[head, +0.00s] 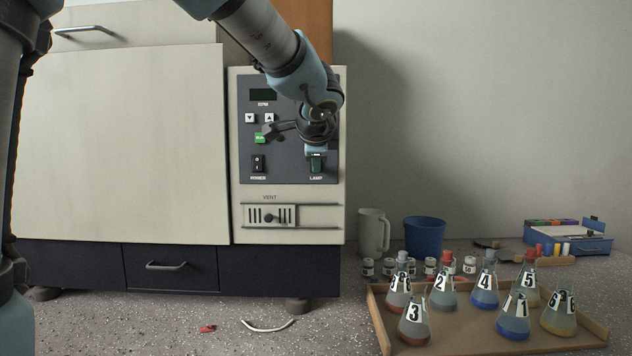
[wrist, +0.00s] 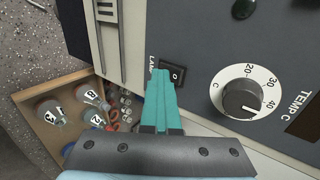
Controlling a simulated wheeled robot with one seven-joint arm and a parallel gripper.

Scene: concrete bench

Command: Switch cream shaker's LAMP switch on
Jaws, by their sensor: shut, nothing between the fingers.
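The cream shaker (head: 128,140) stands at the left in the head view, with a dark control panel on its right part. Its LAMP switch is a black rocker at the panel's lower right, above the LAMP label; in the wrist view the LAMP switch (wrist: 177,74) shows just beyond my fingertips. My gripper (head: 316,158) is shut and empty, its teal fingers pointing at the panel. In the wrist view my gripper (wrist: 161,74) covers the switch's left part. I cannot tell whether the fingertips touch it, or which way the rocker is set.
The POWER switch (head: 258,163) and green RUN button (head: 260,138) are left of my gripper. A temperature knob (wrist: 242,98) is beside the LAMP switch. The VENT slider (head: 271,216) is below. A tray (head: 450,346) of numbered flasks, a white jug (head: 373,232) and a blue cup (head: 424,237) stand right.

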